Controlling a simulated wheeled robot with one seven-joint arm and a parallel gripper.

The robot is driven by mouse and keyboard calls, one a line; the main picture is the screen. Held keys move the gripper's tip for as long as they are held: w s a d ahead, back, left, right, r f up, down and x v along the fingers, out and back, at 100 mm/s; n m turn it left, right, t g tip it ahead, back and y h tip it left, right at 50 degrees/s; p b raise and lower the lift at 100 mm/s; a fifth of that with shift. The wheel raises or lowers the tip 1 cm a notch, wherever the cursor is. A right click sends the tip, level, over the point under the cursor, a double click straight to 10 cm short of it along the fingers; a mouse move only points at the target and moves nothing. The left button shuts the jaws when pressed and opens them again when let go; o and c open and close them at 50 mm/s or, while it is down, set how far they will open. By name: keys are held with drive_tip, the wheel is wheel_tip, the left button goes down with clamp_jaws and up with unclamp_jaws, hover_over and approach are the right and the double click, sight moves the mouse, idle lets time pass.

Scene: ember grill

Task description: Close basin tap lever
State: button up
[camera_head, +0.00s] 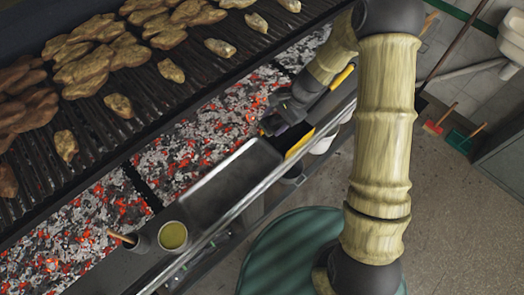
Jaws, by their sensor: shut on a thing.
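A white basin (512,38) is cut off by the picture's top right edge, with a pale pipe running left from it. Its tap lever cannot be made out in this view. My gripper (270,124) is far to the left of the basin, low at the front edge of the grill. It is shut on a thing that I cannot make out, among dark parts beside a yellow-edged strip. My own arm hides part of the space between the gripper and the basin.
The grill (190,75) bears several pieces of meat over glowing coals (215,130). A metal tray (232,182), a yellow-topped cup (173,236) and a long rail (250,197) line its front. A red dustpan (433,127) and green dustpan (458,139) are at right. The floor (450,225) is clear.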

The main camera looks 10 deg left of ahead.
drive_tip(key=shift+s+a+f, duration=0.1)
drive_tip(key=shift+s+f, duration=0.05)
drive_tip(key=shift+s, duration=0.2)
drive_tip(key=shift+f, duration=0.4)
drive_tip(key=shift+w+f+p, duration=0.1)
drive_tip(key=shift+f+p, duration=0.6)
drive_tip(key=shift+f, duration=1.7)
drive_tip(key=shift+f+p, duration=0.6)
drive_tip(key=shift+f, duration=1.5)
drive_tip(key=o, duration=0.9)
